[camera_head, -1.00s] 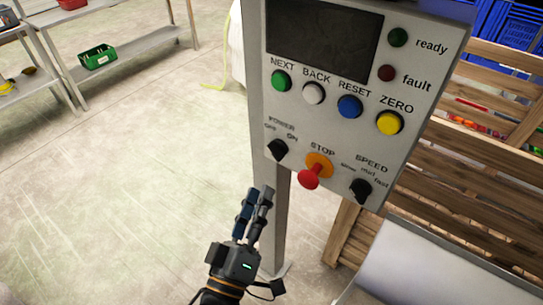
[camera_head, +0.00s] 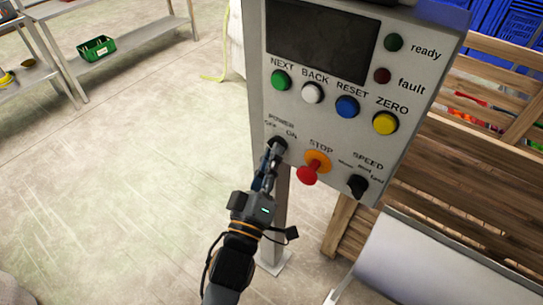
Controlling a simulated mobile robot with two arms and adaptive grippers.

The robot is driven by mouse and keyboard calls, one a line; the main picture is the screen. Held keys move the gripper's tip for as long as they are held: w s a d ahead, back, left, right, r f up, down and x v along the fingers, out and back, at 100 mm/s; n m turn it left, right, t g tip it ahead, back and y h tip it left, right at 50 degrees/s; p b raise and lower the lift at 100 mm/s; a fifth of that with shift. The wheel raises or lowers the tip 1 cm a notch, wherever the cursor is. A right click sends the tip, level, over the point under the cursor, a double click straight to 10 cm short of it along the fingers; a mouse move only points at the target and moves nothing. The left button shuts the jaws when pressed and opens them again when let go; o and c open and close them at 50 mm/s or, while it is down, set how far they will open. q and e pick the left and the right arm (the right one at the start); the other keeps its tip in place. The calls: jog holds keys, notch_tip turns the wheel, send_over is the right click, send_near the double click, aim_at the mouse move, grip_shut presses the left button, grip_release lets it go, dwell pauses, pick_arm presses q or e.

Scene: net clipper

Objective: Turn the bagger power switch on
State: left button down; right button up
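The bagger's control panel (camera_head: 330,125) is a light grey box on a post, seen from above. The black power switch (camera_head: 279,144) is a rotary knob at its lower left, with OFF and ON printed above it. My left gripper (camera_head: 272,150) reaches up from below with its fingertips at the knob. The fingers are close together and partly cover the knob. I cannot tell whether they grip it or which way the knob points. My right gripper is not in view.
The red STOP button (camera_head: 307,175) sits just right of the power knob, with the black speed knob (camera_head: 357,186) beyond it. Green, white, blue and yellow buttons are above. Wooden crates (camera_head: 450,190) stand at the right. The floor at left is clear up to a metal shelf.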

pick_arm(q)
jog(key=shift+m, duration=0.3)
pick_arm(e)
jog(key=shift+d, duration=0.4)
pick_arm(q)
jog(key=shift+w+a+m+g+h+p, duration=0.2)
jog(key=shift+m+g+h+p, duration=0.85)
jog(key=shift+m, duration=3.1)
jog(key=shift+w+a+m+g+h+p, duration=0.2)
jog(key=shift+m+g+h, duration=1.55)
jog(key=shift+m, duration=2.35)
jog(key=shift+a+m+g+h+p, duration=0.15)
jog(key=shift+m+g+h+p, duration=0.55)
jog(key=shift+m+h, duration=2.4)
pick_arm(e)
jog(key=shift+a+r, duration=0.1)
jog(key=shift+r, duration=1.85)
pick_arm(q)
jog(key=shift+m+y, duration=1.2)
jog(key=shift+m, duration=0.05)
jog(key=c, duration=1.4)
grip_release()
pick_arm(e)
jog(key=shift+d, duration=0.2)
